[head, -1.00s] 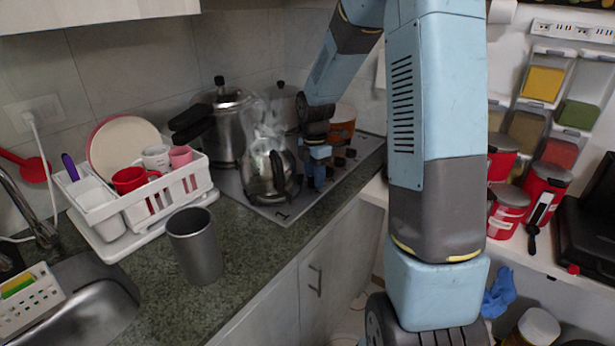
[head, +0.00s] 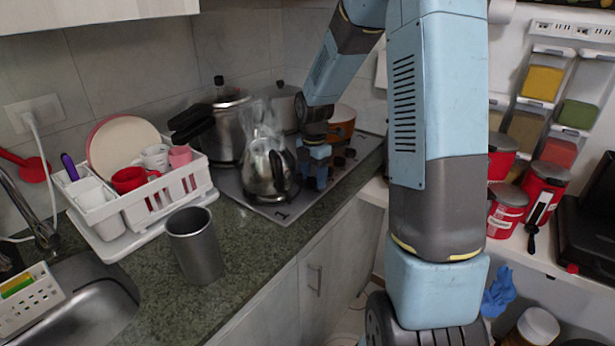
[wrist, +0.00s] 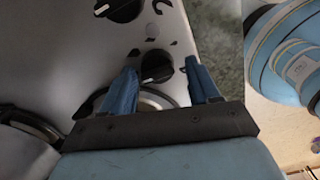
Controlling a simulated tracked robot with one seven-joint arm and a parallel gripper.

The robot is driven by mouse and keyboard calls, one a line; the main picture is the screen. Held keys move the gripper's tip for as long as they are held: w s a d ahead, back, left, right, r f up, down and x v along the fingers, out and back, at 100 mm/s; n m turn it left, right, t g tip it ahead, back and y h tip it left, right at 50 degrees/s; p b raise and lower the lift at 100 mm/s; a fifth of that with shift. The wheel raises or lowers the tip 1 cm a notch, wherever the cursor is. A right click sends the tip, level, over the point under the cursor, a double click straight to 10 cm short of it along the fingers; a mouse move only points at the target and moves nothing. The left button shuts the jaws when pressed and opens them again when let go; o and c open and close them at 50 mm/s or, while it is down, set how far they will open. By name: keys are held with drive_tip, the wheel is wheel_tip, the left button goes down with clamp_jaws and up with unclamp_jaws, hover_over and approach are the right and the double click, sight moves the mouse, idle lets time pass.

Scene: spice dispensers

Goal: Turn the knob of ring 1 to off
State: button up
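My gripper (head: 317,174) points down over the right part of the cooktop (head: 262,208), close beside the steaming metal kettle (head: 258,168). In the wrist view its two blue fingers (wrist: 162,68) are apart, one on each side of a round black knob (wrist: 156,66). A gap shows on both sides of the knob, so I see no clear contact. A second black knob (wrist: 119,8) with a light pointer mark lies farther up in that view. I cannot read which ring the knob between the fingers belongs to. A mark "1" shows on the cooktop's near edge.
A pressure cooker (head: 229,130) and an orange pot (head: 342,124) stand behind. A metal cup (head: 196,246) and a white dish rack (head: 187,186) are on the counter (head: 245,250) to the left. The counter's front edge runs close to the gripper.

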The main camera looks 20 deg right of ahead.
sight(313, 177)
drive_tip(key=shift+w, duration=0.1)
idle(0.3)
drive_tip(key=shift+r, duration=0.5)
wheel_tip(313, 177, up, 13)
drive_tip(key=shift+f, duration=0.1)
idle(0.3)
drive_tip(key=s+r+m+t, duration=0.2)
drive_tip(key=s+r+m, duration=0.1)
drive_tip(key=s+m, duration=0.4)
drive_tip(key=s+a+r+m+t, duration=0.1)
drive_tip(key=s+r+m, duration=0.1)
drive_tip(key=s+m, duration=0.6)
drive_tip(key=s+r+m+t, duration=0.2)
drive_tip(key=s+m, duration=0.5)
drive_tip(key=s, duration=0.6)
drive_tip(key=shift+s+a+r+t, duration=0.1)
drive_tip(key=shift+a+r+t, duration=0.05)
drive_tip(key=shift+r, duration=0.3)
drive_tip(key=shift+s+a+r+t, duration=0.1)
drive_tip(key=shift+r+t, duration=0.05)
drive_tip(key=shift+r, duration=0.25)
